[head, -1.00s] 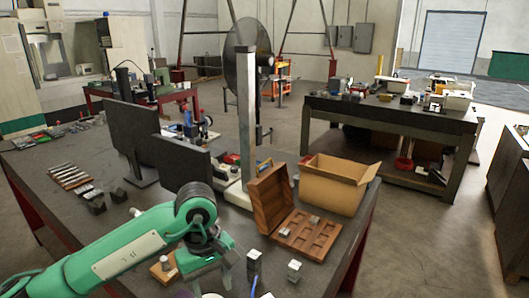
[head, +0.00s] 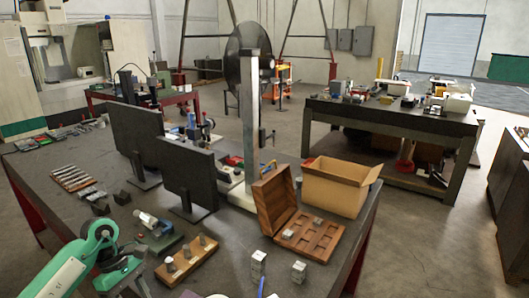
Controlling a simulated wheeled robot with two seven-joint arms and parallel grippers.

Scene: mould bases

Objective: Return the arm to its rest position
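My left arm (head: 97,235), green with a dark joint, comes in at the bottom left corner and bends down over the table's near edge. Its gripper fingers do not show; they are below the frame or hidden. My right arm and gripper are not in the view. An open wooden case (head: 272,199) stands on the table with its lid raised. Small metal blocks (head: 318,221) sit in some pockets of its tray, and other pockets are empty. Two metal pieces (head: 258,264) (head: 299,271) stand upright in front of the case.
A wooden block with pegs (head: 187,260) and a green device with a clear cylinder (head: 157,235) lie near my arm. Two dark panels (head: 186,170) (head: 135,139) and a grey post (head: 251,120) rise behind. An open cardboard box (head: 335,190) stands at the right edge.

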